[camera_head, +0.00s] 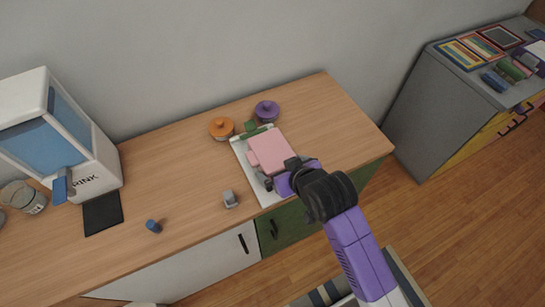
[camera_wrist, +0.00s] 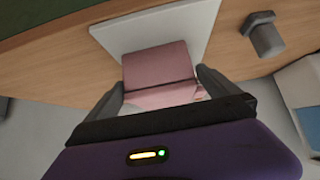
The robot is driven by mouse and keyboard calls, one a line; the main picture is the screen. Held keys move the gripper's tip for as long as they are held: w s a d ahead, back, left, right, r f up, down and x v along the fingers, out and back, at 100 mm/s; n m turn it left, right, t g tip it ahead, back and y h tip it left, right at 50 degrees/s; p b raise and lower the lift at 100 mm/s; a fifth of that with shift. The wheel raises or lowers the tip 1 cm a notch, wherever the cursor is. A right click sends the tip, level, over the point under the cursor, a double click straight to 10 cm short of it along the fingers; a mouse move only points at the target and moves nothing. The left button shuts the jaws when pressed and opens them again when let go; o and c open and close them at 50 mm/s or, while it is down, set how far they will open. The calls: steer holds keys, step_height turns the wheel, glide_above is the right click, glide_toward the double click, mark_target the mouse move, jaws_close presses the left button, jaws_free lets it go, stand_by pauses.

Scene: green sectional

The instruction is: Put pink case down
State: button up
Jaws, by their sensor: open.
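The pink case (camera_head: 272,152) lies on a white board (camera_head: 240,153) on the wooden counter. In the wrist view the pink case (camera_wrist: 158,66) lies on the white board (camera_wrist: 200,22), between and just beyond my fingers. My gripper (camera_head: 278,177) is at the near end of the case, above the board's front part. In the wrist view my gripper (camera_wrist: 162,90) has its fingers apart, one on each side of the case's near part. Whether the fingers touch the case cannot be told. My gripper hides part of the case's near end.
Orange (camera_head: 221,127) and purple (camera_head: 267,110) lidded pots stand behind the board. A small grey object (camera_head: 230,199) and a blue one (camera_head: 153,226) stand to the left. A white machine (camera_head: 62,130) is at the far left. The counter's right end is clear.

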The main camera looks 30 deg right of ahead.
steer(key=x, duration=0.4)
steer(key=shift+w+d, duration=0.1)
steer(key=shift+w, duration=0.05)
steer(key=c, duration=1.1)
steer(key=shift+c, duration=1.1)
steer(key=shift+r, duration=0.15)
